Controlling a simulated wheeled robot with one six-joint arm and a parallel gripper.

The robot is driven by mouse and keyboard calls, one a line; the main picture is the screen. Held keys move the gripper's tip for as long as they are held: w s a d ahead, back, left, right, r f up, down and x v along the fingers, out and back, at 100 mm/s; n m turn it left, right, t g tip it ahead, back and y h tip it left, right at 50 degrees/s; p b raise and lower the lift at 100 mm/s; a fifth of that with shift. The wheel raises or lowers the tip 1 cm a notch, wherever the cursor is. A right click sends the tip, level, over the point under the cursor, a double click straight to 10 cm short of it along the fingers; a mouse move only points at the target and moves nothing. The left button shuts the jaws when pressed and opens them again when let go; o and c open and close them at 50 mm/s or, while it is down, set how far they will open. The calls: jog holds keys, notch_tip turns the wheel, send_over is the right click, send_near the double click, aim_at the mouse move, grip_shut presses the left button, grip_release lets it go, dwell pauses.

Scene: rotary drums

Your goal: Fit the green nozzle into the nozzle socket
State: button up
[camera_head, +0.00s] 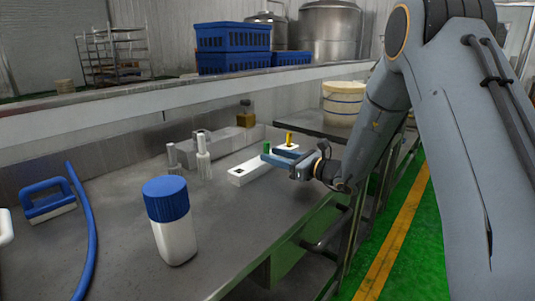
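The green nozzle (266,148) is a small upright piece at the tips of my gripper (269,154), above the white block. My gripper's two blue-grey fingers reach left from the wrist. The nozzle's lower part is hidden by the near finger, and I cannot tell whether the fingers grip it or only stand beside it. A long white block (240,177) lies on the steel bench. A dark square opening (249,170), which looks like the nozzle socket, is in its top, left of and nearer than the green nozzle.
A yellow piece (289,137) stands at the block's far end. White bottles (203,158) stand to the left. A blue-capped jar (173,228), a blue hose (86,235) and a blue-handled brush (48,203) are nearer. The bench front between jar and block is clear.

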jog(key=shift+w+d+f+m+t, duration=0.1)
jog(key=shift+w+m+t, duration=0.05)
jog(key=shift+w, duration=0.25)
jog(key=shift+w+d+m+t, duration=0.1)
jog(key=shift+w+m+t, duration=0.05)
jog(key=shift+w, duration=0.25)
jog(key=shift+w+f, duration=0.15)
jog(key=shift+w, duration=0.05)
jog(key=shift+a+f+b, duration=0.1)
jog(key=shift+a+b, duration=0.15)
jog(key=shift+b, duration=0.05)
jog(key=p+x, duration=0.1)
jog(key=x, duration=0.6)
jog(key=shift+w+a, duration=0.1)
jog(key=shift+a, duration=0.1)
jog(key=shift+c, duration=0.2)
grip_shut()
